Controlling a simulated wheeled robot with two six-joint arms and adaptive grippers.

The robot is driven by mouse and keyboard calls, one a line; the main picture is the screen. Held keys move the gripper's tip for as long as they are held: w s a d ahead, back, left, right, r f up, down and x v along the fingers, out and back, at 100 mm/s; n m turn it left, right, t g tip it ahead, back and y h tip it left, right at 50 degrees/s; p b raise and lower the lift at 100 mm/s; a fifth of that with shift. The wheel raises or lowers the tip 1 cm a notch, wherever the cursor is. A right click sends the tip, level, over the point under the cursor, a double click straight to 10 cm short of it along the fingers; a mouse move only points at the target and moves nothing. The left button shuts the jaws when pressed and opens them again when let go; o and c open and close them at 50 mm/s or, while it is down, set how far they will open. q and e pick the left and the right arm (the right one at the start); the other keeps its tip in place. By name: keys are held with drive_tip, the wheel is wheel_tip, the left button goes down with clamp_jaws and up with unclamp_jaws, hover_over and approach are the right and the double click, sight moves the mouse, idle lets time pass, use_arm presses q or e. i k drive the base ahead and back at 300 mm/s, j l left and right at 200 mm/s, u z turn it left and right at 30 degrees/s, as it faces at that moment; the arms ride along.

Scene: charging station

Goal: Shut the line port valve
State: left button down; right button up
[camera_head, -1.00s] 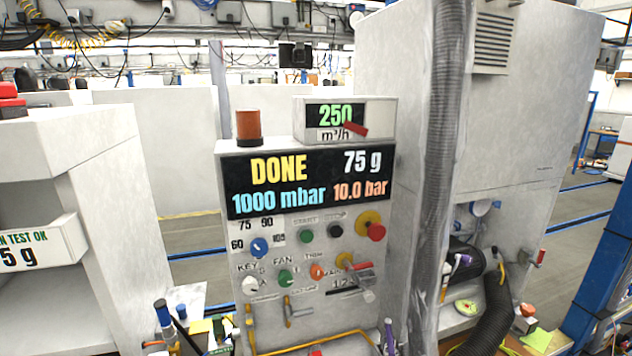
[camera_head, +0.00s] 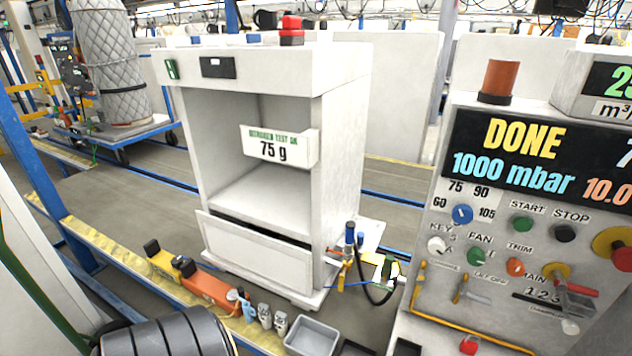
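A small valve assembly with an upright blue handle (camera_head: 350,234) stands between the white cabinet and the control panel. Brass-coloured fittings show below the handle, and a black hose (camera_head: 372,290) loops beside it. I cannot tell for certain that this is the line port valve, or whether it is open. A red-handled lever (camera_head: 582,289) sits by the MAIN label. Neither of my grippers is in view.
The white cabinet (camera_head: 342,140) has an open bay and a "75 g" sign (camera_head: 277,148). An orange case (camera_head: 208,288), small bottles and a grey tray (camera_head: 312,336) lie in front of it. A black ribbed cylinder (camera_head: 165,337) is at bottom left.

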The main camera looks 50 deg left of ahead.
sight(341, 275)
drive_tip(key=j+u, duration=0.1)
drive_tip(key=u, duration=1.2)
